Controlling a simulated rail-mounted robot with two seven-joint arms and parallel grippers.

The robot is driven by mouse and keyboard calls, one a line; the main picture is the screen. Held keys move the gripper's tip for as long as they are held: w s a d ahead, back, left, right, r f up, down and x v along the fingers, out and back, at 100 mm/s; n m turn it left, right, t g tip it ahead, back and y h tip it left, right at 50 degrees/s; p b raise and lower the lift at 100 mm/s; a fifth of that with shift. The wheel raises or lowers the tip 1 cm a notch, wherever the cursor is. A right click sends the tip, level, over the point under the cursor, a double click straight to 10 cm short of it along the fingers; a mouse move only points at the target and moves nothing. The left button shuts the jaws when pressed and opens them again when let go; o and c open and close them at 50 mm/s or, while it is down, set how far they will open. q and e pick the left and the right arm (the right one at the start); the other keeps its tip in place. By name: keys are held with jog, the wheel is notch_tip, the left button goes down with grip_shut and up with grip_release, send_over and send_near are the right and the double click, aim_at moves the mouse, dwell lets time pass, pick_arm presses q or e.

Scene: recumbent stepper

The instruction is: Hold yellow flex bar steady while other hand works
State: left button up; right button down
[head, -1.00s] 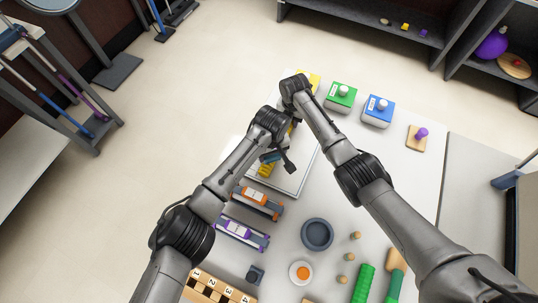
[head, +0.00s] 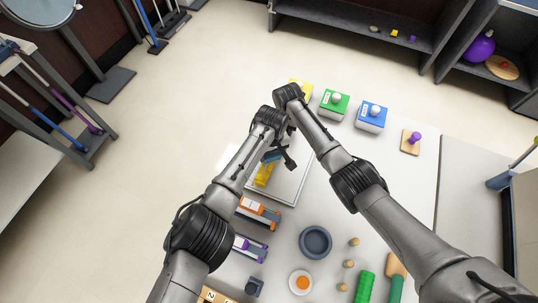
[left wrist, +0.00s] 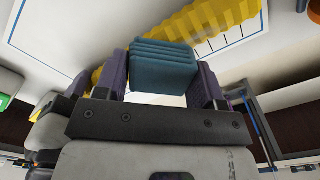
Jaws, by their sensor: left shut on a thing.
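The yellow flex bar (head: 264,174) lies over the white tray (head: 288,192), partly hidden by my left arm. In the left wrist view the ridged yellow bar (left wrist: 215,22) shows beyond the fingers. My left gripper (head: 276,157) is at the bar's upper end. In the left wrist view its two purple-grey fingers (left wrist: 163,80) are closed around a ridged teal block (left wrist: 163,66). I cannot tell whether this block is joined to the yellow bar.
Yellow, green (head: 334,104) and blue (head: 371,116) boxes stand along the far edge. An orange-ended holder (head: 259,211), a grey bowl (head: 315,242), a plate (head: 300,282), pegs and green rollers (head: 364,288) occupy the near side. The table right of my right arm is mostly clear.

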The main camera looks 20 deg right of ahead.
aim_at(264, 171)
pick_arm(q)
jog(key=shift+w+d+f, duration=0.1)
dwell(0.3)
jog(key=shift+s+a, duration=1.1)
jog(key=shift+s+a, duration=1)
jog(key=shift+s, duration=0.05)
notch_tip(264, 171, up, 7)
dwell(0.7)
